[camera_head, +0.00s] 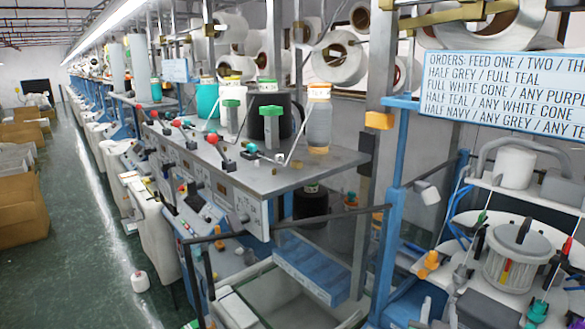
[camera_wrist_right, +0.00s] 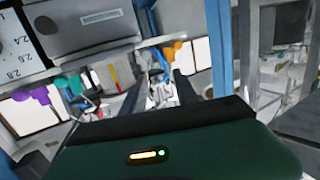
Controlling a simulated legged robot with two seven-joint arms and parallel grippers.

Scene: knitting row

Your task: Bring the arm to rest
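My right gripper (camera_wrist_right: 160,88) shows in the right wrist view. Its dark green body with a lit indicator fills the bottom, and two dark fingers stand apart with a gap between them. I see nothing clearly held; the pale parts seen through the gap appear to lie behind it. In the head view I cannot clearly pick this gripper out; a dark grey block (camera_head: 487,309) at the lower right may be part of it. My left gripper is in neither view.
A grey machine top (camera_head: 285,176) carries a teal cone (camera_head: 207,101), a black cone (camera_head: 271,118) and a grey cone (camera_head: 318,124). A blue post (camera_head: 393,175) and a round machine with a drum (camera_head: 515,262) stand right. The aisle floor (camera_head: 92,225) is mostly clear.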

